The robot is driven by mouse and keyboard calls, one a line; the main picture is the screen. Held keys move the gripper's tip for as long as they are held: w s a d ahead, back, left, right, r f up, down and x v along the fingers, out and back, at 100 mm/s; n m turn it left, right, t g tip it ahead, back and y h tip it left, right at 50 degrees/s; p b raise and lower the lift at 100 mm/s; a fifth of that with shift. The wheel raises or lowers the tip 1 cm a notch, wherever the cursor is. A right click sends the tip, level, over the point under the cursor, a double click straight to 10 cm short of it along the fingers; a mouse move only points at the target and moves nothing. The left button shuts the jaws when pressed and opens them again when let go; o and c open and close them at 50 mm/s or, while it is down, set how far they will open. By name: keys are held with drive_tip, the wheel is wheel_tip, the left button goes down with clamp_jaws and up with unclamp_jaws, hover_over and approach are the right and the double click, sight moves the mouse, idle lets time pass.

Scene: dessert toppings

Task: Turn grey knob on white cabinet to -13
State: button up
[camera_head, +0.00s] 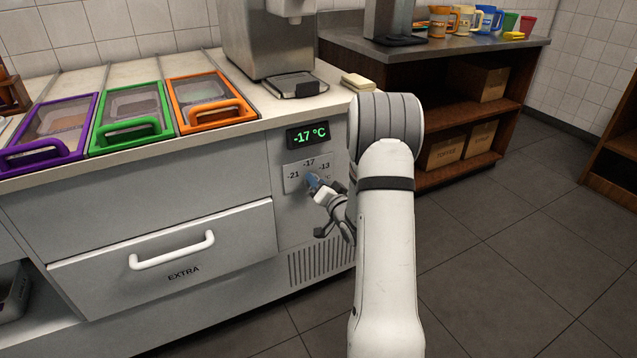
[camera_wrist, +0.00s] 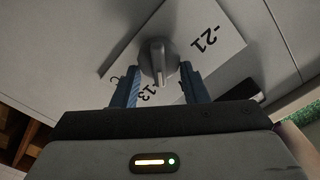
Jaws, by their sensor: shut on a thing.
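The white cabinet (camera_head: 130,185) has a plate marked -21, -17 and -13 (camera_head: 293,177) below a display (camera_head: 307,135) that reads -17 °C in green. The grey knob (camera_wrist: 158,58) is in the middle of the plate in the wrist view, its ridge pointing between the -21 and -13 marks. In that view the -17 mark is not visible. My gripper (camera_wrist: 160,74) is shut on the knob, one blue finger on either side. In the head view my gripper (camera_head: 313,183) reaches the plate from the right and covers the knob.
An EXTRA drawer with a white handle (camera_head: 172,250) is left of the plate. Purple, green and orange framed lids (camera_head: 211,102) and a dispenser (camera_head: 265,45) are on top. A brown shelf unit (camera_head: 450,95) stands at the back right. The floor at right is clear.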

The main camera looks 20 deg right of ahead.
drive_tip(key=shift+d+f+m, duration=0.1)
drive_tip(key=shift+m, duration=1.6)
drive_tip(key=shift+p, duration=0.3)
drive_tip(key=o, duration=1)
drive_tip(key=shift+c, duration=0.2)
drive_tip(key=s+p, duration=0.1)
drive_tip(key=s, duration=0.6)
drive_tip(key=shift+s+d, duration=0.15)
drive_tip(key=shift+s, duration=0.25)
